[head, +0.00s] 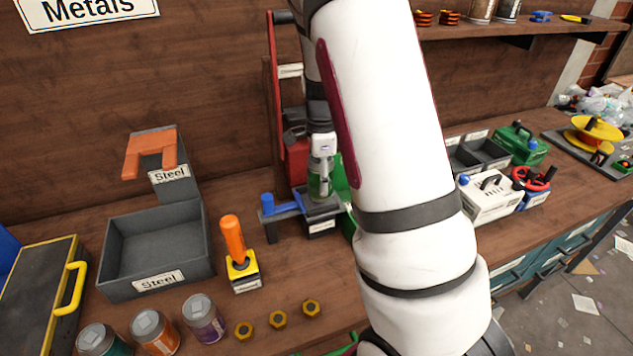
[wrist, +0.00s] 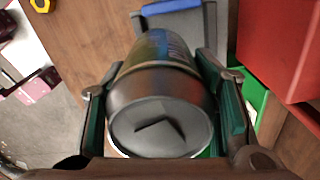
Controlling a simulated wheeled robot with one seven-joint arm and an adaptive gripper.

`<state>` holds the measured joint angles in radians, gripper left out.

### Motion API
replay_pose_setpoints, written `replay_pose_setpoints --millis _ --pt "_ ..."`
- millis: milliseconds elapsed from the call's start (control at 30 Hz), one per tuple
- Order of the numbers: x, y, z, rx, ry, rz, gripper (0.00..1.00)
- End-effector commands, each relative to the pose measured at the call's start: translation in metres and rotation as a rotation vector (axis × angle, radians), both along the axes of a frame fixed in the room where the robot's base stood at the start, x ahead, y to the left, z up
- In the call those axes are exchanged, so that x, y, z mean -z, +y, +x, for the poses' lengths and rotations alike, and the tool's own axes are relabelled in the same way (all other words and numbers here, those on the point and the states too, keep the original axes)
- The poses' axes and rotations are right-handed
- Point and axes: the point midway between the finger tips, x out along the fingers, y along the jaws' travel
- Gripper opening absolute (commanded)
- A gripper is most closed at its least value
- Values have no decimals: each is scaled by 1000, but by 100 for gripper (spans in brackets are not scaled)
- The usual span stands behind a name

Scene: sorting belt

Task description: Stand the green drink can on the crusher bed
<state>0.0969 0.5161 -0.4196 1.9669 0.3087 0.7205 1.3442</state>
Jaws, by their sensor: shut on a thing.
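The green drink can (head: 319,184) is upright between the fingers of my gripper (head: 321,168) in the head view, in front of the red crusher frame (head: 274,75). In the wrist view my gripper (wrist: 163,105) is shut on the can (wrist: 160,100), one finger on each side, with its grey top and tab facing the camera. A grey labelled block (head: 321,224) lies just below the can in the head view. I cannot tell whether the can touches it, or whether it is the crusher bed. My arm hides part of the crusher.
A blue-handled grey tool (head: 267,204) and green panel (head: 341,178) flank the can closely. An orange-handled tool (head: 233,240), a Steel bin (head: 155,283), several nuts (head: 278,320) and other cans (head: 203,318) are on the bench to the left and front.

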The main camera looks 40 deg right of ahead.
Motion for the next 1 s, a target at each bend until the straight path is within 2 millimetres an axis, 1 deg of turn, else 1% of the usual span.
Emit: replay_pose_setpoints --millis 33,100,200,333,500,567,933,967,1000 --pt "1 -3 8 0 0 -1 41" --pt "2 -4 17 0 0 -1 41" --pt "2 -6 23 1 0 0 41" --pt "9 -6 23 1 3 1 41" --pt "32 -6 22 1 4 2 41" --pt "36 -6 22 0 2 1 41" --pt "41 -6 23 0 1 0 41" --pt "41 -6 23 0 1 0 58" --pt "41 -6 23 0 0 0 67"
